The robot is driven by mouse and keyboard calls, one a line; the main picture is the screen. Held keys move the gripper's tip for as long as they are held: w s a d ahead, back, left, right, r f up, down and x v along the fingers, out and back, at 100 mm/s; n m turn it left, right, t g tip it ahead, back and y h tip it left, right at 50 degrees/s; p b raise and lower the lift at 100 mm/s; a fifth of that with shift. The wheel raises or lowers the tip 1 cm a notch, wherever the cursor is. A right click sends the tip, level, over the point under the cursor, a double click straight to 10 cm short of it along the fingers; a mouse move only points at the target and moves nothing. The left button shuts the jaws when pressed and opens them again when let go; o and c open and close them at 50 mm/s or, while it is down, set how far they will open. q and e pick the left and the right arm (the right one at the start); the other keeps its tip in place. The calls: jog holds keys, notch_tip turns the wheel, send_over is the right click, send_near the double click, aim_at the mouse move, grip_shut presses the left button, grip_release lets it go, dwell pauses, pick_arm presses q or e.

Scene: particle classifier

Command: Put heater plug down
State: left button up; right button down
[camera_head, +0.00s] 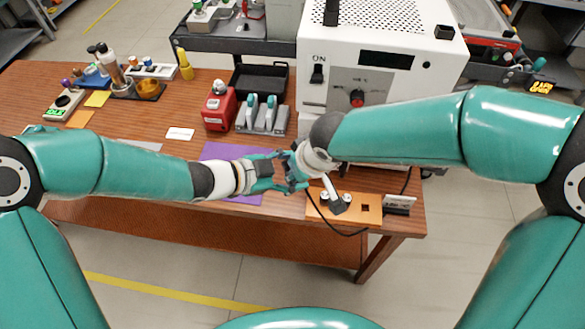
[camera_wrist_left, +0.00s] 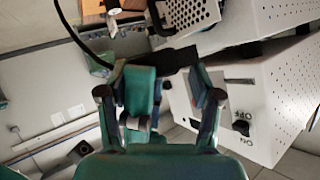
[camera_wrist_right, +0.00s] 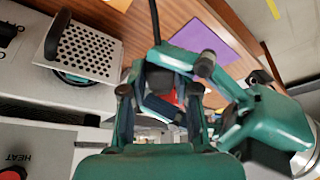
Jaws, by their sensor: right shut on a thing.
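The heater plug is a small dark piece on a black cable. In the right wrist view the plug (camera_wrist_right: 158,80) is partly hidden between the fingers of my right gripper (camera_wrist_right: 160,100), which is shut on it. My left gripper (camera_head: 268,175) faces my right gripper (camera_head: 290,172) closely above the table's front. In the left wrist view the left fingers (camera_wrist_left: 163,95) stand apart, with a teal finger and a black piece between or just beyond them. Whether the left fingers touch the plug is hidden. The cable (camera_head: 340,229) loops down past the table's front edge.
A purple mat (camera_head: 225,153) lies below the grippers. The white machine (camera_head: 385,25) stands behind. A red block (camera_head: 219,112) and grey holder (camera_head: 262,122) stand nearby.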

pick_arm(q)
jog(key=c, duration=0.4)
jog(key=shift+a, duration=0.1)
pick_arm(e)
jog(key=c, duration=1.3)
grip_release()
pick_arm(q)
jog(key=shift+w, duration=0.1)
grip_shut()
pick_arm(e)
jog(key=o, duration=0.5)
jog(key=shift+s+f, duration=0.1)
